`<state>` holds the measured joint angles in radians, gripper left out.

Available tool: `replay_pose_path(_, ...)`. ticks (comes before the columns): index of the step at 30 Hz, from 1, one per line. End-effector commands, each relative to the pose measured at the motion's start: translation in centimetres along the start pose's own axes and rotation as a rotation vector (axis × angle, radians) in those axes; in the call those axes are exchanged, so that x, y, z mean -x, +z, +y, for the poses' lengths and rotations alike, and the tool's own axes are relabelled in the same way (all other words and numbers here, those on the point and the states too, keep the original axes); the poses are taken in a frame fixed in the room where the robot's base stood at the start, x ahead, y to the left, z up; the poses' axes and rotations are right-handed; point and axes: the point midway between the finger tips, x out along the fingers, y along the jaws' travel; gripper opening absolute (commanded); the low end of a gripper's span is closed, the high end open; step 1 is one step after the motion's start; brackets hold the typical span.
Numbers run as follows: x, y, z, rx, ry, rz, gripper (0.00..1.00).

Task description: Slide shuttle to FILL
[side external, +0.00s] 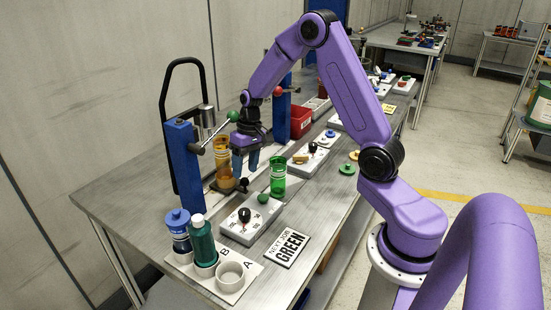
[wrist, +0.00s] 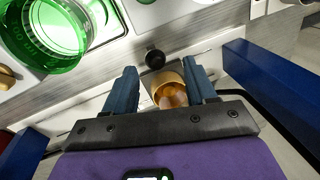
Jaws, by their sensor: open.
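The shuttle (side external: 226,187) appears to be the small dark carriage at the foot of the near blue post, with a black knob (side external: 243,185) on its front. An amber cylinder (side external: 222,158) stands upright at it. My gripper (side external: 245,170) points down, open, just beside the amber cylinder and above the knob. In the wrist view, the black knob (wrist: 155,59) lies between and slightly beyond my open fingertips (wrist: 160,76). An amber round part (wrist: 170,92) shows between the fingers. I cannot tell whether either finger touches anything. No FILL label is readable.
A green cylinder (side external: 278,177) stands in front of my gripper. A control box (side external: 250,220), a sign reading GREEN (side external: 287,248), and a tray with bottles and a white cup (side external: 230,274) are nearer. The near blue post (side external: 186,165) carries a green-balled lever (side external: 233,116). A red bin (side external: 300,121) is behind.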

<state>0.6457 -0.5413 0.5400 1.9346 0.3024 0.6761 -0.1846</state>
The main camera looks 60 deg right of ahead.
Motion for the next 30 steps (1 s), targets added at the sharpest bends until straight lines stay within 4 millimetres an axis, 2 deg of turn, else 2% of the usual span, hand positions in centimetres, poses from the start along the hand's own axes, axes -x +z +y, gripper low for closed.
replay_pose_path(13, 5.2, 4.5, -1.1, 0.001, 0.0, 0.001, 0.56)
replay_pose_path(30, 8.4, 11.8, -1.7, 0.001, 0.001, 0.002, 0.56)
